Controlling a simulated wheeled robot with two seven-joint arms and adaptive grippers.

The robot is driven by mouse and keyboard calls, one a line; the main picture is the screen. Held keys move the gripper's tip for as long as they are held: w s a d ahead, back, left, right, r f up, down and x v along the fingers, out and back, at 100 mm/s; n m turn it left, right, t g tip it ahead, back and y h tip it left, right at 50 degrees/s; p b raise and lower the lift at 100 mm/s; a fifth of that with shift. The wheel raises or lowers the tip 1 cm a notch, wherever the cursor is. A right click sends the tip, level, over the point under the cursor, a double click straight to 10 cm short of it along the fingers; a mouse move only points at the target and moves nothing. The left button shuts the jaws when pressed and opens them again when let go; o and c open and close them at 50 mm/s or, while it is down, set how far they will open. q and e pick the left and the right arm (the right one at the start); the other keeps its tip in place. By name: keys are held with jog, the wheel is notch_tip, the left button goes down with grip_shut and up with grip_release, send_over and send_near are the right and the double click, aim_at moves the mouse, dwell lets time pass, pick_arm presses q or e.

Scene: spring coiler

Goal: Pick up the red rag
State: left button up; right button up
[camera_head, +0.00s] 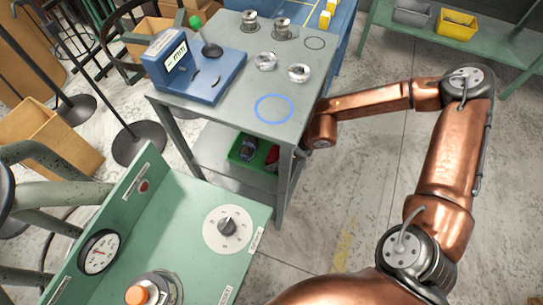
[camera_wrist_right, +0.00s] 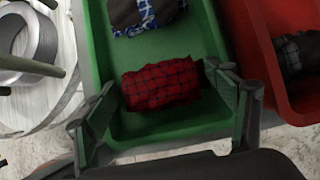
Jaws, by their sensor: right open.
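The red rag (camera_wrist_right: 160,84) is a folded red-and-black checked cloth lying in the front part of a green bin (camera_wrist_right: 143,48). In the head view the green bin (camera_head: 233,152) sits on the lower shelf of the grey table, and a bit of the red rag (camera_head: 272,155) shows at its right. My right gripper (camera_wrist_right: 163,92) is open, its fingers on either side of the rag. In the head view that gripper is mostly hidden behind the table leg. Whether the fingers touch the rag, I cannot tell. My left gripper is out of view.
A dark and blue checked cloth (camera_wrist_right: 147,14) lies farther back in the green bin. A red bin (camera_wrist_right: 262,62) with a dark cloth (camera_wrist_right: 298,52) stands to its right. The grey table top (camera_head: 235,105) above the shelf holds a blue gauge device (camera_head: 222,82) and metal parts.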

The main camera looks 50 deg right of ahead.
jog(key=shift+c, duration=0.7)
jog(key=c, duration=0.9)
jog(key=shift+r, duration=0.1)
jog(key=shift+c, duration=0.2)
